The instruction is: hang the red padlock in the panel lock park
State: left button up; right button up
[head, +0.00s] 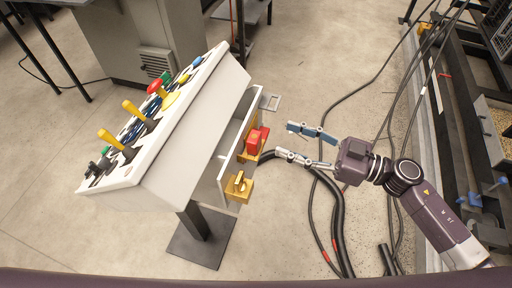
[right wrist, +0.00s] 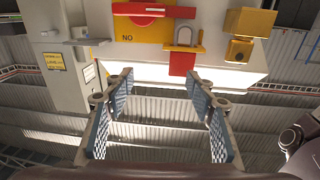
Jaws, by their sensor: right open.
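In the right wrist view a padlock with a grey shackle (right wrist: 183,36) and a red body (right wrist: 182,63) is at a yellow bracket beside a red handle (right wrist: 150,10). The head view shows red parts (head: 258,138) on the console's right side; padlock and handle are hard to separate there. My right gripper (head: 285,140) is open and empty, facing these parts with a gap; its fingers also show in the right wrist view (right wrist: 160,82). I cannot tell for certain which fitting is the panel lock park. My left gripper is not in view.
A yellow box with a knob (head: 238,187) sticks out near the red parts. A grey bracket (head: 270,103) juts out behind them. The console (head: 185,150) carries levers and buttons. Dark cables (head: 338,215) lie on the floor below my right arm. A rack (head: 475,90) stands at the right.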

aim_at(260, 140)
jog(key=shift+s+a+r+n+g, duration=0.3)
jog(key=shift+s+a+g, duration=0.1)
jog(key=shift+s+a, duration=0.15)
jog(key=shift+s+a+r+n+g, duration=0.2)
jog(key=shift+s+a+r+g, duration=0.1)
jog(key=shift+s+a+g, duration=0.15)
jog(key=x, duration=0.3)
jog(key=p+x, duration=0.1)
jog(key=x, duration=0.2)
jog(key=shift+s+a+r, duration=0.1)
jog(key=shift+s+a, duration=0.05)
jog(key=shift+a, duration=0.2)
jog(key=shift+a+p, duration=0.3)
jog(key=shift+a, duration=0.15)
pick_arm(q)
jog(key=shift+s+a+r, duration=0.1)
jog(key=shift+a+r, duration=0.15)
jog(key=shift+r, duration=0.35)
pick_arm(e)
jog(key=shift+d, duration=0.1)
jog(key=shift+c, duration=1.3)
jog(key=c, duration=1.1)
